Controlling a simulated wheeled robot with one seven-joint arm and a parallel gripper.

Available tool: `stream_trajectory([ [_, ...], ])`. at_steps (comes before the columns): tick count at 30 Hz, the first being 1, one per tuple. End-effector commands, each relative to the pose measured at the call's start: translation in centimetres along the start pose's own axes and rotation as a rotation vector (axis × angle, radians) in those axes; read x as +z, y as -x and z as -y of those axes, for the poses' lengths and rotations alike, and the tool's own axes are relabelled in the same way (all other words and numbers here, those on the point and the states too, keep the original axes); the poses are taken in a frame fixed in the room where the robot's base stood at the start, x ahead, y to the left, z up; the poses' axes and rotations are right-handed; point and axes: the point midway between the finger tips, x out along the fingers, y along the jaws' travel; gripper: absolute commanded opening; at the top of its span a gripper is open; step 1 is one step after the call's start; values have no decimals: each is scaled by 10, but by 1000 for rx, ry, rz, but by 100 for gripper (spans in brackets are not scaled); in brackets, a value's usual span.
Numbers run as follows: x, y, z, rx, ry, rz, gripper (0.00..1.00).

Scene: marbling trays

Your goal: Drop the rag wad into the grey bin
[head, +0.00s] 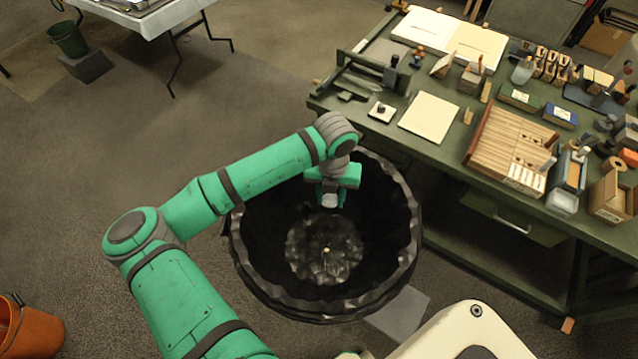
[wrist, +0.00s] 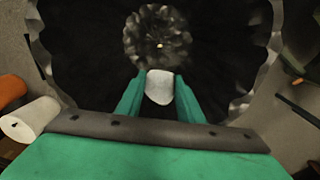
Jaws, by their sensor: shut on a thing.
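The large round dark grey bin (head: 408,215) stands open in front of the workbench, with a crumpled black inside. In the wrist view the bin's rim (wrist: 268,62) curves around the fingers. My gripper (head: 332,193) is inside the outline of the bin's mouth, toward its far side, pointing down. It is shut on the pale rag wad (wrist: 159,88), which sits between the two green fingers. The rag wad also shows in the head view (head: 330,201), small and partly hidden by the gripper. How far it is above the bin's bottom is hard to tell.
A green workbench (head: 440,150) with paper, wooden boxes and tools stands right behind the bin. An orange bucket (head: 30,330) is at lower left. A dark green bucket (head: 68,40) sits at upper left near a white table (head: 150,18). The floor on the left is clear.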

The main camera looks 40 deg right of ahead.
Motion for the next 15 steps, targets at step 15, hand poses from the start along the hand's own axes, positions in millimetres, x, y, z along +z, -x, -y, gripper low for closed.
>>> stream_trajectory([
  [15,-4,-46,-3,0,-11,-1,13],
])
